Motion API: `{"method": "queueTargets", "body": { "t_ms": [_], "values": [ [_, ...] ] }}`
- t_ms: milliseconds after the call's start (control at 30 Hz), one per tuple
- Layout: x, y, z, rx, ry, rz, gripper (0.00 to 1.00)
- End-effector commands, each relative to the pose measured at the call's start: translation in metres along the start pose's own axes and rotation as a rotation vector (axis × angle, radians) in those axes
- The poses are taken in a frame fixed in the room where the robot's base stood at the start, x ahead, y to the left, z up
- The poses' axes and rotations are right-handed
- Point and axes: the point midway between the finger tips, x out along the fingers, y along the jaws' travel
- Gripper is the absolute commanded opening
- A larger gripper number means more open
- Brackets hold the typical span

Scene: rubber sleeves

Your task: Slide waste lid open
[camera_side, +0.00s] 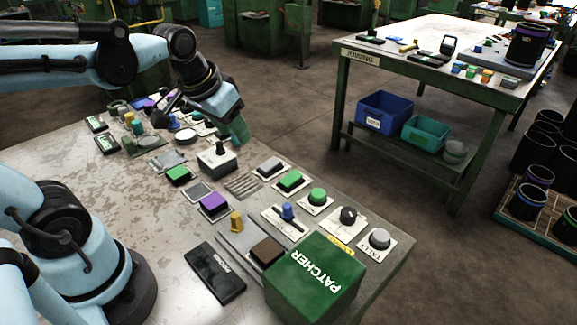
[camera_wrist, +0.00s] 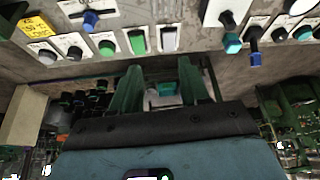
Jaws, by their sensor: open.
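My gripper (camera_side: 239,132) is above the far edge of the workbench in the side view, pointing down. Its two green fingers show in the wrist view (camera_wrist: 158,88), spread apart with nothing between them. No lid marked as waste can be read in either view, so I cannot tell which part it is.
The workbench (camera_side: 60,155) carries a joystick box (camera_side: 217,160), a green button (camera_side: 318,196), a blue-knobbed slider (camera_side: 288,211), a black case (camera_side: 215,273) and a green PATCHER box (camera_side: 315,280). A joining table (camera_side: 400,62) stands behind. Open floor (camera_side: 310,125) lies between.

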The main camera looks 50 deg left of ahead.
Motion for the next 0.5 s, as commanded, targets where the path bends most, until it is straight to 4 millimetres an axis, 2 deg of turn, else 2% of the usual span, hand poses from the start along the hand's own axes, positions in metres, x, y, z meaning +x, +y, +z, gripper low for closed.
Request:
{"method": "queueTargets", "body": {
  "t_ms": [33, 200, 500],
  "values": [
    [0.0, -0.012, -0.011, -0.029, -0.041, -0.014, 0.45],
    [0.003, -0.05, -0.033, -0.112, -0.182, -0.042, 0.45],
    [0.017, -0.113, -0.053, -0.24, -0.385, -0.054, 0.45]
  ]
}}
